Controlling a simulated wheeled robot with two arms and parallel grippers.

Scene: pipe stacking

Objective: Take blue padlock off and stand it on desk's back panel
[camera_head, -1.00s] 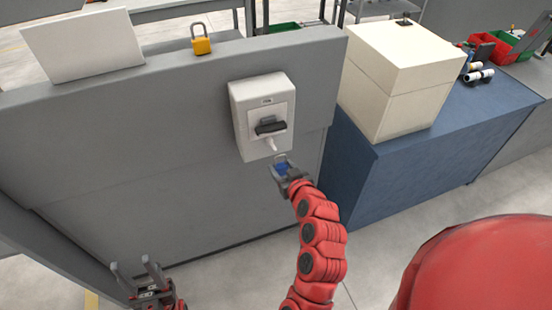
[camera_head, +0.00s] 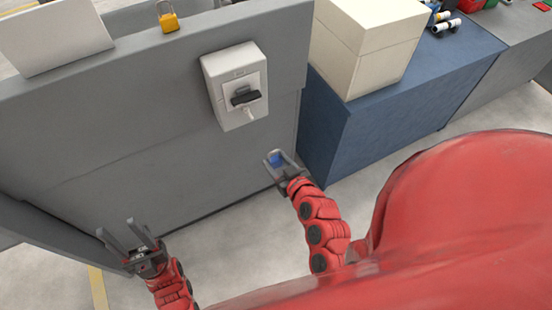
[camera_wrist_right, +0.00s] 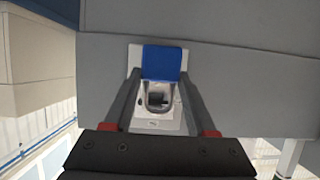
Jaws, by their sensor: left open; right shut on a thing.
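The blue padlock (camera_head: 277,160) is between the fingers of my right gripper (camera_head: 277,158), which is shut on it. It is held in the air in front of the grey desk panel, below and right of the white switch box (camera_head: 218,88), and apart from it. In the right wrist view the padlock's blue body (camera_wrist_right: 161,62) and its grey shackle show between the fingers. The desk's back panel (camera_head: 215,22) has a flat top edge. My left gripper (camera_head: 128,240) is open and empty, low at the left in front of the panel.
A yellow padlock (camera_head: 168,20) stands on the panel's top edge. A white board (camera_head: 55,38) stands left of it. Top edge right of the yellow padlock looks mostly clear. A cream box (camera_head: 365,45) sits on a blue bench (camera_head: 400,105) at the right.

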